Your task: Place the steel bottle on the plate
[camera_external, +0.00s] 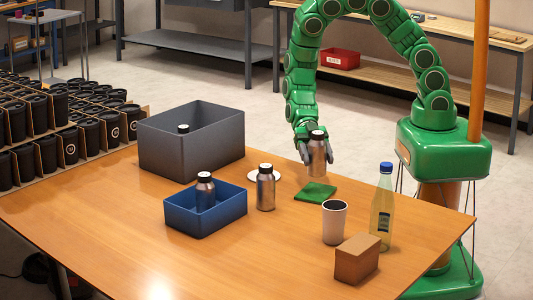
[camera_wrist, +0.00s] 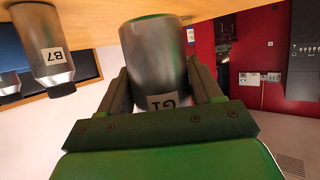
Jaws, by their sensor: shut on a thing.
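My gripper (camera_external: 316,155) is shut on a steel bottle (camera_external: 317,145) with a dark cap and holds it upright above a green cloth (camera_external: 316,193). In the wrist view the held bottle (camera_wrist: 157,65) sits between the two fingers and has a label reading "G1". A white plate (camera_external: 252,176) lies on the table to the left of the held bottle. A second steel bottle (camera_external: 265,192) stands in front of the plate and hides part of it. A third steel bottle (camera_external: 205,193) stands in the blue bin (camera_external: 207,222). A bottle (camera_wrist: 50,60) labelled "B7" shows in the wrist view.
A grey bin (camera_external: 190,155) at the back left holds something with a black cap (camera_external: 183,128). A white cup (camera_external: 334,224), a brown box (camera_external: 357,260) and a yellowish bottle (camera_external: 382,210) with a blue cap stand at the right. The front left of the wooden table (camera_external: 130,240) is clear.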

